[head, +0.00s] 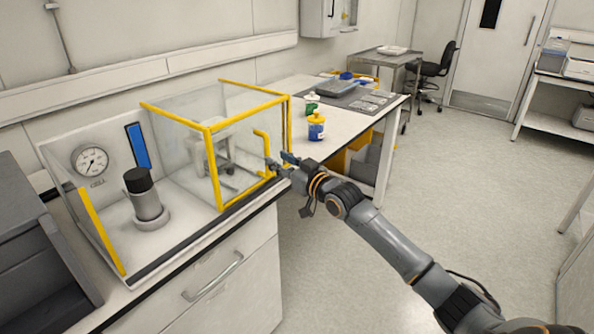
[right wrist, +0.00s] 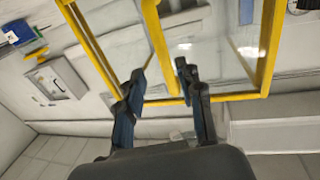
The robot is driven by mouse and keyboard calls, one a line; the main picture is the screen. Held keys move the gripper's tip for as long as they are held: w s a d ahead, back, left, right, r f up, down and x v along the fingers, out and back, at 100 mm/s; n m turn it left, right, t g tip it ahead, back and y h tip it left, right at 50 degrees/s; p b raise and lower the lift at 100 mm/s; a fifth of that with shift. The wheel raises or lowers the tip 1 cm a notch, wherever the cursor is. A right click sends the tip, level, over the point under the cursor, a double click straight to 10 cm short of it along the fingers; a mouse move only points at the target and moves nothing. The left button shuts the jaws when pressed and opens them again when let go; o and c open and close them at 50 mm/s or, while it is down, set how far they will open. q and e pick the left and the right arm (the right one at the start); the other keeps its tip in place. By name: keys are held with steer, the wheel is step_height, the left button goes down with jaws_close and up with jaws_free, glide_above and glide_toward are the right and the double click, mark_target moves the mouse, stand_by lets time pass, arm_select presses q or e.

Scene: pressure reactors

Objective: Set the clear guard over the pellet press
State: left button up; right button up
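The clear guard (head: 242,88), a see-through box with yellow edges, stands on the bench, with a yellow upright handle (head: 266,148) on its near right side. A pale grey frame-like device, perhaps the pellet press (head: 213,150), shows through its panels; I cannot tell whether it is inside or behind. My right gripper (head: 278,165) is at the handle. In the right wrist view its two fingers (right wrist: 160,72) are apart, with a yellow bar (right wrist: 158,45) between them in the picture. I cannot tell whether they touch it. My left gripper is not in view.
Left of the guard, a black-topped cylinder (head: 148,203) stands by a pressure gauge (head: 91,161) and a yellow-edged panel (head: 102,230). Right of the guard, a white table (head: 352,126) bears a blue jar with a yellow lid (head: 316,128) and trays. The floor at right is clear.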

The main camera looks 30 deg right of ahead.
steer(key=s+d, duration=0.1)
steer(key=s, duration=0.6)
steer(key=shift+d, duration=0.15)
steer(key=shift+s, duration=0.1)
